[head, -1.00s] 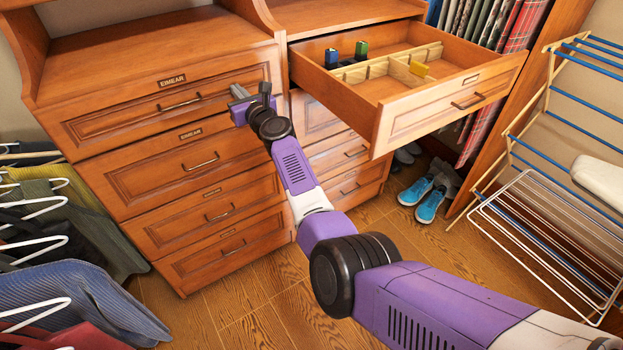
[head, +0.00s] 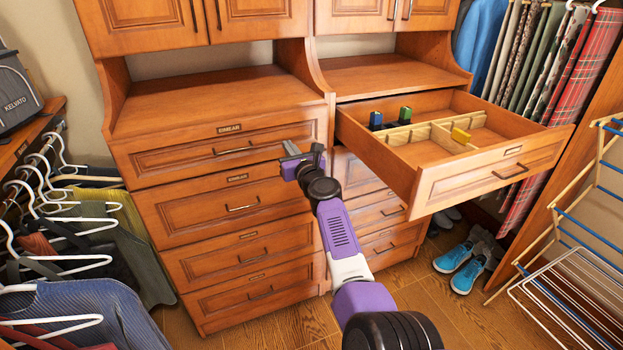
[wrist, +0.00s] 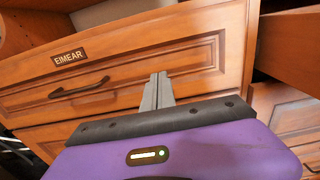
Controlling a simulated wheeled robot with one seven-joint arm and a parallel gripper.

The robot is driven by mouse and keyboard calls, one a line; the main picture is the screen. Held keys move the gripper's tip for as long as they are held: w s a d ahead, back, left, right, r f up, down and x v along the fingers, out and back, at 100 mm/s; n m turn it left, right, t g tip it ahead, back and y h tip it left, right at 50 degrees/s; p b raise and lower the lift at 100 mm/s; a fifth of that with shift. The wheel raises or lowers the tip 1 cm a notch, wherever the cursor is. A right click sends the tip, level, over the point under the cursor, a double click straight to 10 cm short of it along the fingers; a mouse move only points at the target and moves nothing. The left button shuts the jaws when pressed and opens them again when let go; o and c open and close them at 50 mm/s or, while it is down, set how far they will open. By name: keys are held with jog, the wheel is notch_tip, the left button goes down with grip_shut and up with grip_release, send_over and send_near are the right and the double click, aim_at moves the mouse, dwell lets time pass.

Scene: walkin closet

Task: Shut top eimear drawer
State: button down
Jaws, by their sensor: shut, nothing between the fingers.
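The top drawer (head: 233,148) of the left column has a brown wood front, a dark bar handle (head: 233,150) and a label reading EIMEAR (head: 230,128). It looks flush or nearly flush with the drawers below; a small gap cannot be ruled out. In the wrist view the EIMEAR label (wrist: 70,57) and handle (wrist: 79,88) lie left of my fingers. My gripper (head: 291,149) is shut and empty, in front of the right part of this drawer front. The shut fingertips (wrist: 158,78) point at the front panel; contact cannot be told.
The right column's top drawer (head: 490,175) stands far open, with wooden dividers and small blue, green and yellow items. A drying rack (head: 575,290) and blue shoes (head: 460,265) are at right. Hangers with clothes (head: 70,260) are at left.

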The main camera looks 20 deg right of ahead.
jog(key=s+d+n+t+h+p, duration=0.1)
jog(key=s+d+n+p, duration=0.15)
jog(key=s+n, duration=1.05)
jog(key=s+d+n+t+h+p, duration=0.15)
jog(key=s+n+p, duration=0.45)
jog(key=s, duration=1.1)
jog(key=s+a+n+g, duration=0.2)
jog(key=s+n, duration=0.3)
jog(key=s, duration=0.9)
jog(key=s+a+n+g+y+b, duration=0.1)
jog(key=s+a+n, duration=0.3)
jog(key=s, duration=1)
jog(key=s+a+f+n+g+y+b, duration=0.1)
jog(key=s+a+n+g, duration=0.1)
jog(key=s+n, duration=0.6)
jog(key=s+a, duration=0.1)
jog(key=s, duration=0.5)
jog(key=shift+a+g, duration=0.2)
jog(key=shift+g, duration=0.15)
